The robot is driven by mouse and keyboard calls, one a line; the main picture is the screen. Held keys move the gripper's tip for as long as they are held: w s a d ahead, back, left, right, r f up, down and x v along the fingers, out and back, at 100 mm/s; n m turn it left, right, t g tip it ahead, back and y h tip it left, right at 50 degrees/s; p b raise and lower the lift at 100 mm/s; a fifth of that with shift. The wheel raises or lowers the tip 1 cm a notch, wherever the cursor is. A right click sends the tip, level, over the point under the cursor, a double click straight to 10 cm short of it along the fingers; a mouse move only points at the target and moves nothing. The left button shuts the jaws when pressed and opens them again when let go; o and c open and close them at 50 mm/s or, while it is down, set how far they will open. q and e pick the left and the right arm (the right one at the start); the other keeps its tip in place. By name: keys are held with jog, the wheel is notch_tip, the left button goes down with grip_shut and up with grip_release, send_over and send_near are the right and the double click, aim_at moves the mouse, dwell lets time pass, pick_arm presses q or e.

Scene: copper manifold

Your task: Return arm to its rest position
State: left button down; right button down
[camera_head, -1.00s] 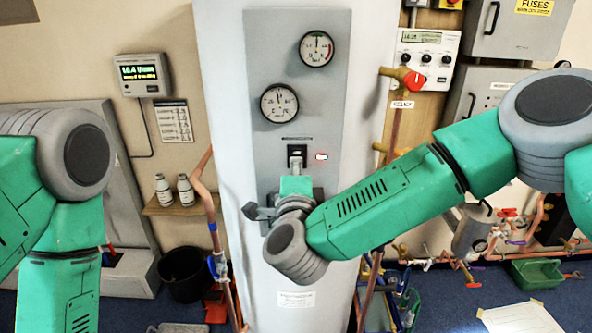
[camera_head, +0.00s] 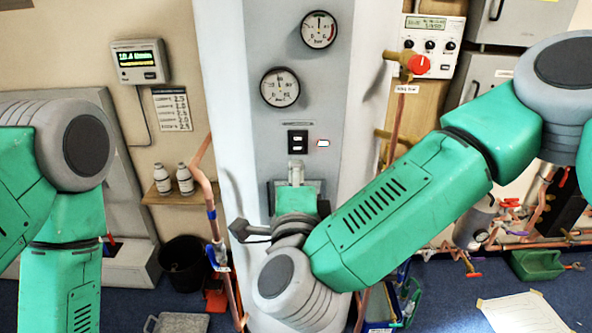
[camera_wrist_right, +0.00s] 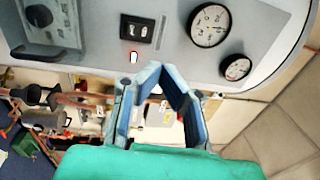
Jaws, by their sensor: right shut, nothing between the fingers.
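My right arm reaches in from the right. Its gripper (camera_head: 296,172) is in front of the grey panel (camera_head: 255,110) on the white cylinder, just below a black rocker switch (camera_head: 297,141). In the right wrist view the fingers of the right gripper (camera_wrist_right: 162,74) come together at their tips with nothing between them. The tips are apart from the switch, which shows at the top there (camera_wrist_right: 137,32). I cannot tell the switch's position. My left arm hangs at the left edge; its gripper is out of view.
Two round gauges (camera_head: 280,88) (camera_head: 319,30) sit above the switch. Copper pipes (camera_head: 201,185) run beside the cylinder. White bottles (camera_head: 185,180) stand on a left shelf, above a black bin (camera_head: 184,263).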

jog(key=shift+s+f, duration=0.1)
jog(key=s+d+f+n+g+y+b, duration=0.1)
jog(key=s+d+f+n+g+b, duration=0.2)
jog(key=f, duration=0.8)
jog(key=s+d+f+n+g+y, duration=0.2)
jog(key=s+d+f+n+g, duration=0.15)
jog(key=f+n, duration=0.45)
jog(key=s+d+f+n+g+y+b, duration=0.1)
jog(key=s+d+f+n+g+b, duration=0.3)
jog(key=f, duration=0.9)
jog(key=s+d+f+n+g+h, duration=0.1)
jog(key=s+d+f+g, duration=0.3)
jog(key=s+d, duration=0.5)
jog(key=s+d+f+n+g+h, duration=0.2)
jog(key=s+d+f+g+h, duration=0.1)
jog(key=s+d+f, duration=0.5)
jog(key=s+d+g, duration=0.1)
jog(key=s, duration=0.2)
jog(key=shift+s+f+b, duration=0.15)
jog(key=shift+f+b, duration=0.1)
jog(key=shift+b, duration=0.15)
